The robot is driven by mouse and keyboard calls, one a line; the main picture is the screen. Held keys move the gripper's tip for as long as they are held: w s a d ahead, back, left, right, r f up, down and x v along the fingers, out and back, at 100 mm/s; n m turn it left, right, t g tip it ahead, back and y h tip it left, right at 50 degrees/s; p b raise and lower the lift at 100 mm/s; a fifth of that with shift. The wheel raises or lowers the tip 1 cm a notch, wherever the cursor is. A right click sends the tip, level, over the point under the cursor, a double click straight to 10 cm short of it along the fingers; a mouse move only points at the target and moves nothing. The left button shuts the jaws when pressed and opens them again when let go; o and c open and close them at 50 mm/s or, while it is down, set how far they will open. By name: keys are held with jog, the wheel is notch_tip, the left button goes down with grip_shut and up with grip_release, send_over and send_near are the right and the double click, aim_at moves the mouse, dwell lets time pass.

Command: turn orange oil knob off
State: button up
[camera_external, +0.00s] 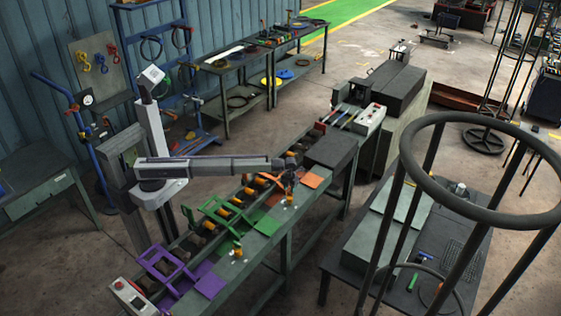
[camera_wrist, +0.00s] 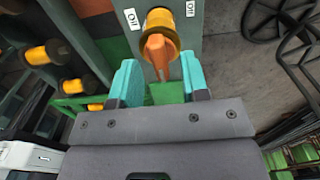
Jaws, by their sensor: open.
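The orange oil knob (camera_wrist: 157,52) shows in the wrist view just ahead of my gripper, with its handle pointing toward the gap between the fingers. It is mounted on a round yellow oil cup (camera_wrist: 161,20), with a small white label on either side. My gripper (camera_wrist: 159,66) is open, with its two teal fingers apart on the left and right of the knob's near end. No contact between fingers and knob is visible.
The long bench (camera_external: 262,238) carries purple, green and orange frames and several yellow rollers (camera_wrist: 52,51). A dark box (camera_external: 328,151) stands right of my gripper. A tall round metal stand (camera_external: 480,150) is at the front right. Floor is open behind the bench.

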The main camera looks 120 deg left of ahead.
jog(key=shift+f, duration=0.75)
jog(key=shift+r, duration=0.15)
grip_shut()
